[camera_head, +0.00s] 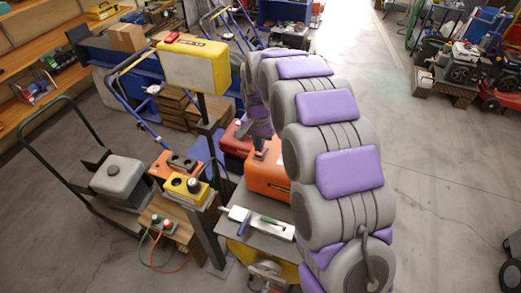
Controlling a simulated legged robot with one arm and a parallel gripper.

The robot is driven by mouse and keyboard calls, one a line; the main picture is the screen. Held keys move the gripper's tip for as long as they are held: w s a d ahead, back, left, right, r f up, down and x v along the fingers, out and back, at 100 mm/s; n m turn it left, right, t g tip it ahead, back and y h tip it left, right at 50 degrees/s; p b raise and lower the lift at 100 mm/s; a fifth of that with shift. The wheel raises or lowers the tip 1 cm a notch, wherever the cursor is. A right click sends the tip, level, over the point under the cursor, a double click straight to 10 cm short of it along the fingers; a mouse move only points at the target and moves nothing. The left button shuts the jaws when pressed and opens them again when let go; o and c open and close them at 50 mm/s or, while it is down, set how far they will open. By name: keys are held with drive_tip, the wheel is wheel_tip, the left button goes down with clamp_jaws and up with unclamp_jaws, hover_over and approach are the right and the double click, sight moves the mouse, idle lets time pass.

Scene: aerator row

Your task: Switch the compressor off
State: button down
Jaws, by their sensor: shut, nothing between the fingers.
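A yellow control box (184,189) with a dark knob (194,185) and a second dark control stands on a post left of centre. An orange box (174,164) with dark controls is just behind it. Which of these works the compressor cannot be told, and no compressor is clearly identifiable. My thick grey and purple arm curls away and down. At its far end my gripper (259,153) appears small and dark, shut and empty. It is right of and beyond the yellow box, apart from it, in front of the red and orange cases.
A tray (262,240) with hand tools stands right of the post. A large yellow box (195,67) tops a taller post behind. A wooden box (168,225) with cables and a cart with a grey unit (118,178) are left. Floor on the right is open.

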drive_tip(key=shift+f, duration=0.8)
idle(0.6)
drive_tip(key=shift+r+p, duration=1.35)
drive_tip(key=shift+r, duration=2.15)
drive_tip(key=s+d+r+n+b, duration=0.1)
drive_tip(key=s+d+r, duration=0.4)
drive_tip(key=s+d, duration=0.3)
drive_tip(key=s+d+n, duration=0.1)
drive_tip(key=s+d, duration=0.1)
drive_tip(key=s, duration=0.8)
drive_tip(key=s+d+f+n+g+b, duration=0.1)
drive_tip(key=s+d, duration=0.2)
drive_tip(key=s, duration=0.8)
drive_tip(key=s+d+n+b, duration=0.1)
drive_tip(key=s+d, duration=0.2)
drive_tip(key=s, duration=0.8)
drive_tip(key=shift+d+f+g, duration=0.15)
drive_tip(key=shift+f+g, duration=0.2)
drive_tip(key=shift+g, duration=0.05)
